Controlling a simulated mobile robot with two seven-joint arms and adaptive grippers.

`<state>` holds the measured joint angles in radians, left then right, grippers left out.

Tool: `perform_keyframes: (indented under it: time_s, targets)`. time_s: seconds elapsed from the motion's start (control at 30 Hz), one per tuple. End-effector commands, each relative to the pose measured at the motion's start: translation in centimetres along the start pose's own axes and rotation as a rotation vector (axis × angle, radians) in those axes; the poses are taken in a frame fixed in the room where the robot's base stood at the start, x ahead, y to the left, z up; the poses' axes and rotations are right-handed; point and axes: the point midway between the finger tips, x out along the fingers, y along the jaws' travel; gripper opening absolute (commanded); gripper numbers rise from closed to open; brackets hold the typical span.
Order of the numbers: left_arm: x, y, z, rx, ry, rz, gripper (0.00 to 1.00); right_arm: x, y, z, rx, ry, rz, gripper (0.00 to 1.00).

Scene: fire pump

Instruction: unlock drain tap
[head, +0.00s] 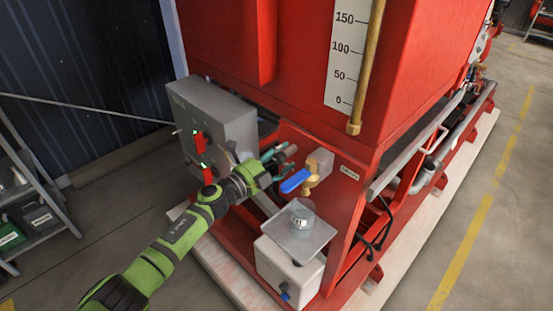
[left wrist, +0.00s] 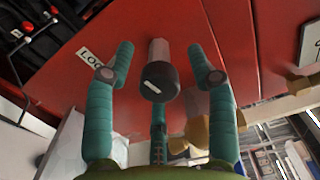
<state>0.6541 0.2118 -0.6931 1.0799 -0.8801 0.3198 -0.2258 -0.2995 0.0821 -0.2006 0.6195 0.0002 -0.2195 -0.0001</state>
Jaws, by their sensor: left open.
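The drain tap is a brass valve (head: 311,180) with a blue lever (head: 294,181), low on the front of the red frame. A pale block (head: 320,160) sits just above it, beside a small white label (head: 349,173). My left gripper (head: 284,160) is open, just left of the block and above the blue lever. In the left wrist view, its teal fingers (left wrist: 163,75) spread around a black-ended pin (left wrist: 160,84) with a pale shaft; I see no clear contact. A label starting "LOC" (left wrist: 90,60) and blurred brass (left wrist: 197,131) show nearby. My right gripper is out of view.
A grey control box (head: 212,120) with red switches stands left of the gripper. A white container (head: 287,270) with a grey plate and round cap stands below the tap. The red tank (head: 300,60) rises behind. Open floor lies to the right.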

Motion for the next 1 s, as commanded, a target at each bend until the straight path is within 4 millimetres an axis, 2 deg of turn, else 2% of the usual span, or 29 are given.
perform_keyframes:
  time_s: [0.17,0.27,0.5,0.7,0.83,1.0]
  targets:
    - [-1.1,0.1,0.1,0.002,-0.001,0.001,0.56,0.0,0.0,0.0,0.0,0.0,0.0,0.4]
    - [-2.6,0.2,0.1,0.004,-0.001,0.003,0.56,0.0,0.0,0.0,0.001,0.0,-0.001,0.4]
    - [-7.4,0.2,0.1,0.0,-0.001,0.004,0.56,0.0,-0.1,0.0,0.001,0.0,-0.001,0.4]
    - [-10.7,0.1,0.0,-0.002,-0.001,0.002,0.56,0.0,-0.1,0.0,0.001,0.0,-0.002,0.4]
    - [-11.7,0.1,0.0,-0.001,0.0,0.001,0.56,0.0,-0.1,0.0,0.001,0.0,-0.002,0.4]
    - [-12.0,0.0,0.0,-0.001,0.001,0.0,0.56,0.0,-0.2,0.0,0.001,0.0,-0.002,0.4]
